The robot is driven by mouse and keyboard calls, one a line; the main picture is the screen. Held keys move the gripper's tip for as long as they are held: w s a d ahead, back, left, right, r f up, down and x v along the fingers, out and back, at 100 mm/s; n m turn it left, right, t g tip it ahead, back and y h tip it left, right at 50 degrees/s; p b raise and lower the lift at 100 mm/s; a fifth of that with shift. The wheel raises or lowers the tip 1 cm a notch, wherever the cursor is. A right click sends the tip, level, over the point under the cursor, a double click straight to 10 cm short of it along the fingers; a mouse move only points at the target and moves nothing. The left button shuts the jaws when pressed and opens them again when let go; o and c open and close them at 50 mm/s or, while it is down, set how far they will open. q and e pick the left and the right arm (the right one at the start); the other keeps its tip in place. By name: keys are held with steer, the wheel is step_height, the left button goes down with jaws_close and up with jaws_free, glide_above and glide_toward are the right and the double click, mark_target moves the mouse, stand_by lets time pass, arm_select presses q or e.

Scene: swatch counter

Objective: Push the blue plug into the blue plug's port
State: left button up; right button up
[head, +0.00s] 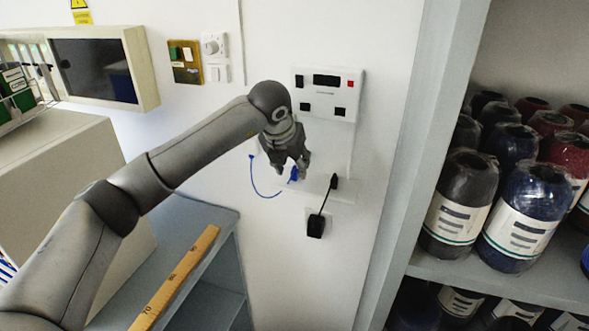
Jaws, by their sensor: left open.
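The blue plug (294,175) is small and stands at the white ledge below the wall panel. A thin blue cord (262,192) loops from it up to the wall on the left. My left gripper (291,167) points down, open, with its fingertips just above and around the plug; whether they touch it is too small to tell. The white wall panel (325,94) above has a dark display, a red square and several dark square openings. I cannot tell which opening is the blue plug's port; part of the panel is behind my gripper. My right gripper is not in view.
A black plug (334,182) stands on the ledge's right end, its cord running to a black block (315,224) on the wall below. A shelf with large wrapped spools (458,204) stands right. A wooden ruler (176,279) lies on the grey cabinet at lower left.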

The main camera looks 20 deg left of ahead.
mark_target(294, 175)
arm_select(q)
steer(key=shift+p+x, duration=0.35)
steer(key=shift+x, duration=0.85)
steer(key=c, duration=0.9)
